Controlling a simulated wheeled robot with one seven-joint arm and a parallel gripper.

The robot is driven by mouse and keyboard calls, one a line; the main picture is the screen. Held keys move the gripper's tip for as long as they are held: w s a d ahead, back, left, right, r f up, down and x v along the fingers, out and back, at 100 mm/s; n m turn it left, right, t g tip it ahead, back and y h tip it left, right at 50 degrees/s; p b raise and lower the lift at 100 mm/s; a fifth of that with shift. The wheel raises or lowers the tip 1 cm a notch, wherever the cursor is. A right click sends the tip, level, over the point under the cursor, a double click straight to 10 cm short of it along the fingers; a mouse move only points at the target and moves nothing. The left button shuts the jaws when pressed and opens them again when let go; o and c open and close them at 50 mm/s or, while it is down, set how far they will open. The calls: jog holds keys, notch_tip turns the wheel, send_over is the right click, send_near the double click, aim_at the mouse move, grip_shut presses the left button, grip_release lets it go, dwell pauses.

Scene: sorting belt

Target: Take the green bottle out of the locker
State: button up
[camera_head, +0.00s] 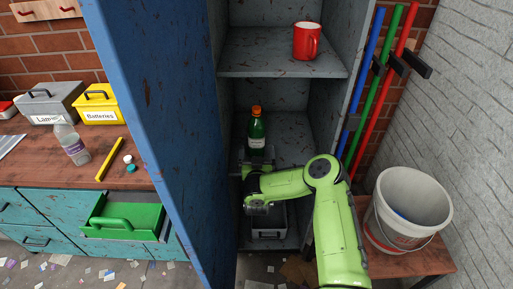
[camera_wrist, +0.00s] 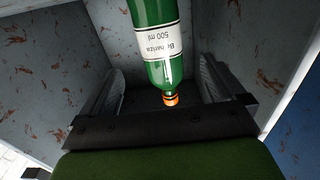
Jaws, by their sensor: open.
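The green bottle (camera_head: 257,130) has an orange cap and a white label. It stands upright on the middle shelf of the worn blue-grey locker (camera_head: 270,58). My gripper (camera_head: 256,157) is inside that compartment, low in front of the bottle, and hides the bottle's base. In the wrist view the bottle (camera_wrist: 160,38) appears upside down, with its cap towards the gripper body. My open fingers (camera_wrist: 160,80) show on either side of the bottle, with gaps between. I cannot tell how far the bottle reaches between them.
A red mug (camera_head: 306,41) stands on the shelf above. A grey case (camera_head: 268,222) sits in the lower compartment, partly behind my arm. The locker's blue side (camera_head: 150,110) stands close on the left. A white bucket (camera_head: 409,215) is on a bench at the right.

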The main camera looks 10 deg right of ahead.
aim_at(257, 140)
jog(key=w+b, duration=0.1)
jog(key=w, duration=0.1)
jog(key=w+b, duration=0.1)
jog(key=shift+w+d, duration=0.35)
jog(key=w, duration=0.2)
jog(key=w+b, duration=0.1)
jog(key=w, duration=0.1)
jog(key=w+d+b, duration=0.1)
jog(key=shift+w+r, duration=0.15)
jog(key=shift+w, duration=0.25)
jog(key=c, duration=1.2)
